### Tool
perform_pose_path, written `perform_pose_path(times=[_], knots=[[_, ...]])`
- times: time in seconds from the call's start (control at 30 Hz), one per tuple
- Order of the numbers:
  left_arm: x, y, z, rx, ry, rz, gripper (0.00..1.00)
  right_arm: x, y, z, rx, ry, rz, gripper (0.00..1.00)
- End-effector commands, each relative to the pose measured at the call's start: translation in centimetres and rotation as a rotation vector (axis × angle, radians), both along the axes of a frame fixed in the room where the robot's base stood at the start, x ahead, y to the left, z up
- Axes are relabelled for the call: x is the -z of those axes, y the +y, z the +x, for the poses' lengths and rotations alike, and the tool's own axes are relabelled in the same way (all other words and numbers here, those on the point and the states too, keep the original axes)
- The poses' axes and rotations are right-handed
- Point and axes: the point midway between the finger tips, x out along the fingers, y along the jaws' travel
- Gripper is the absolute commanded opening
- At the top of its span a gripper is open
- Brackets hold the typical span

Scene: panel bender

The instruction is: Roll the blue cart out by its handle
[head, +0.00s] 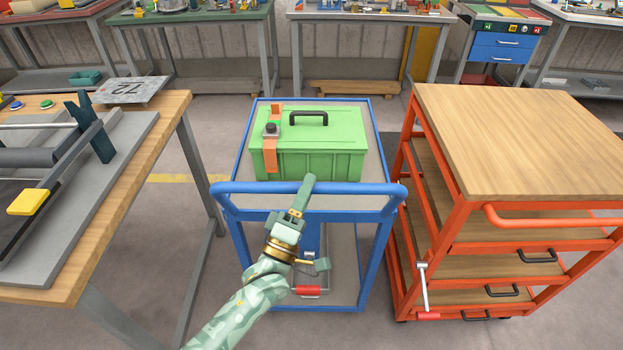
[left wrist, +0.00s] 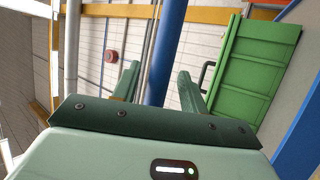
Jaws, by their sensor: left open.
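The blue cart (head: 378,255) stands in the middle of the head view, between a workbench and an orange cart. Its blue handle (head: 250,187) runs across its near end. A green toolbox (head: 340,160) with a black grip sits on its top shelf. My left gripper (head: 306,190) is at the middle of the handle. In the left wrist view its two fingers (left wrist: 158,82) are apart, with the blue handle (left wrist: 171,45) showing between them. The green toolbox (left wrist: 255,70) is on the right there. Whether the fingers touch the handle I cannot tell. My right gripper is out of view.
A wood-topped workbench (head: 165,125) with a grey bending machine (head: 105,185) is close on the left. An orange cart (head: 460,230) with a wooden top is close on the right. More benches line the back wall. A red-handled tool (head: 308,290) lies on the blue cart's lower shelf.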

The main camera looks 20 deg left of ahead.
Motion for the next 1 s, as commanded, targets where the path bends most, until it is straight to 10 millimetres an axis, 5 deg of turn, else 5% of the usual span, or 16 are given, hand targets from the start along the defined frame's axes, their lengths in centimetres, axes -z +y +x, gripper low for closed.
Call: perform_pose_path(times=[0.2, 0.5, 0.67, 1.0], knots=[[-1.1, -0.4, 1.9, -0.001, 0.000, 0.001, 0.43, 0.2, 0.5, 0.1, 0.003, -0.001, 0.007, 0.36], [-1.2, -0.4, 2.1, 0.000, 0.001, 0.001, 0.43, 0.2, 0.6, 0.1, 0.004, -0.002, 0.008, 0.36], [-1.2, -0.4, 2.0, 0.000, 0.001, 0.001, 0.00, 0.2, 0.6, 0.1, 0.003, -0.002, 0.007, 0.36], [-1.2, -0.5, 1.6, 0.001, 0.003, 0.002, 0.00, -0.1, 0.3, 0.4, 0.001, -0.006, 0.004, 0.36]])
